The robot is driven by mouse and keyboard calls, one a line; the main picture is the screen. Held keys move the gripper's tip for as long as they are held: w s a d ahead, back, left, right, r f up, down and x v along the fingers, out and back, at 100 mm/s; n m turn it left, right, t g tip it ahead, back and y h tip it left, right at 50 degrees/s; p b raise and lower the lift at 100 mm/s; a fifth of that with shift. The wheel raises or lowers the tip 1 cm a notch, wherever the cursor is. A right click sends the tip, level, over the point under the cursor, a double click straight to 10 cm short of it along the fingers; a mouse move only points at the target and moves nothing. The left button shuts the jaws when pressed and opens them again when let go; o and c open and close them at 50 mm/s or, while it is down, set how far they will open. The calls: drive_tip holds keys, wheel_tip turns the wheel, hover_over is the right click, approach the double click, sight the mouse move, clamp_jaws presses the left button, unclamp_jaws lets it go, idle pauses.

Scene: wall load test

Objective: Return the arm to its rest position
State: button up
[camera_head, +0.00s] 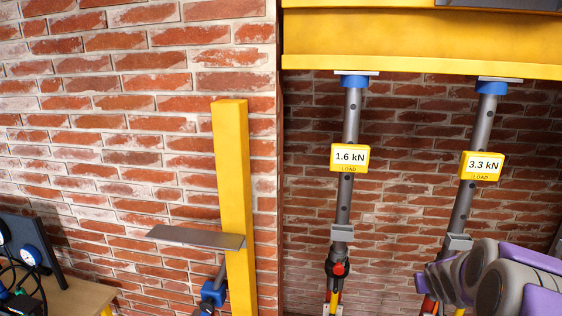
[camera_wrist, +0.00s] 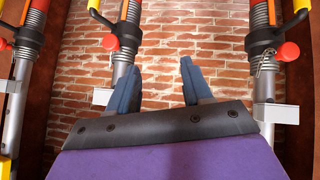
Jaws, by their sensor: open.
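My gripper shows in the wrist view with its two blue fingers (camera_wrist: 160,88) spread apart and nothing between them. Brick wall shows through the gap. My purple and grey arm (camera_head: 500,275) is at the lower right of the head view, in front of the right prop's lower part. In the wrist view one prop (camera_wrist: 122,45) stands just behind and left of the fingers, and another prop (camera_wrist: 264,60) stands to their right. I cannot tell how far the fingers are from either prop.
A yellow beam (camera_head: 420,42) spans the top right. Under it stand a prop reading 1.6 kN (camera_head: 349,157) and a tilted prop reading 3.3 kN (camera_head: 482,165). A yellow post (camera_head: 235,190) with a grey plate (camera_head: 197,237) stands left. A wooden table (camera_head: 75,296) holds gauges at lower left.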

drive_tip(key=s+a+g+y, duration=0.1)
drive_tip(key=s+a+g, duration=0.2)
drive_tip(key=s+a, duration=0.7)
drive_tip(key=s+a+r+n+g+y, duration=0.1)
drive_tip(key=s+a+g, duration=0.2)
drive_tip(key=s+a, duration=0.7)
drive_tip(key=s+a+r+g+y+b, duration=0.1)
drive_tip(key=s+a+g+y, duration=0.1)
drive_tip(key=s+a, duration=0.8)
drive_tip(key=s+g, duration=0.1)
drive_tip(key=s, duration=0.8)
drive_tip(key=shift+s+n+g, duration=0.3)
drive_tip(key=shift+s+g, duration=0.1)
drive_tip(key=shift+w+a+f, duration=0.1)
